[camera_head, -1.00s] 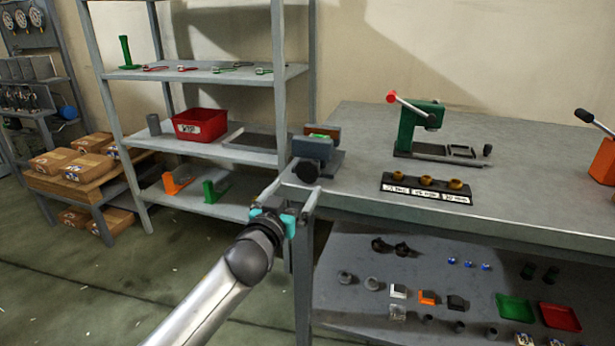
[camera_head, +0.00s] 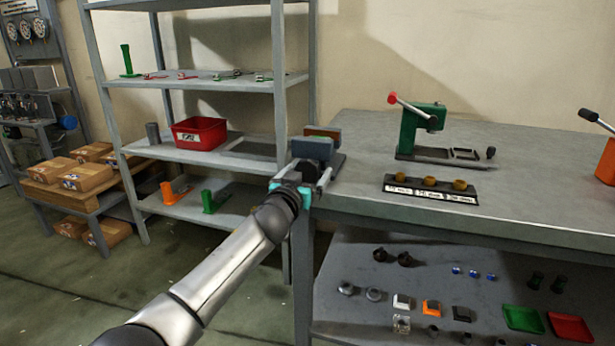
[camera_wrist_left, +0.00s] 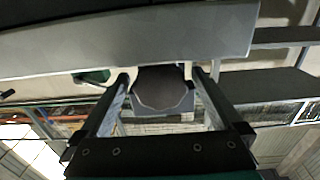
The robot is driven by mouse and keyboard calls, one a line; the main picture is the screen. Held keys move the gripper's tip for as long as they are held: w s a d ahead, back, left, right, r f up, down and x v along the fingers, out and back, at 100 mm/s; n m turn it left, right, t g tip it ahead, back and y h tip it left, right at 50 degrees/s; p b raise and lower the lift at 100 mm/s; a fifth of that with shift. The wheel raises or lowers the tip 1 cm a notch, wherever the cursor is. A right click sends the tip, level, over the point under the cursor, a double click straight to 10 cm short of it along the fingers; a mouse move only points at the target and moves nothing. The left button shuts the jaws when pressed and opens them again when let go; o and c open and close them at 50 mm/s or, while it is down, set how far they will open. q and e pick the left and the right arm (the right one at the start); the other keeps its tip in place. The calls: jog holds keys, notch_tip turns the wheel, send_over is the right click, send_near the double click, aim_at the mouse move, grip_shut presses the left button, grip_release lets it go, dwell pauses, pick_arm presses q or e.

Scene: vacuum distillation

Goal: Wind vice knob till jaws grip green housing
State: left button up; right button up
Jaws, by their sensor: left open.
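The vice (camera_head: 313,149) stands at the near left corner of the workbench, its blue-grey front jaw facing me. The green housing, between the jaws, is mostly hidden behind the front jaw; only a thin strip may show. My left gripper (camera_head: 310,172) is at the front of the vice, below the jaw, and hides the knob in the head view. In the left wrist view the dark, many-sided knob (camera_wrist_left: 162,88) lies between the two open fingers (camera_wrist_left: 160,80). I cannot tell whether the fingers touch it. My right gripper is not in view.
On the workbench (camera_head: 370,140) stand a green press (camera_head: 420,128) with a red-tipped lever and a black rack (camera_head: 430,189) of brass-coloured parts. A shelf unit (camera_head: 282,80) with a red bin (camera_head: 199,132) stands close on the left. Bench top between vice and press is clear.

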pick_arm(q)
jog(key=shift+c, duration=0.4)
jog(key=c, duration=1.2)
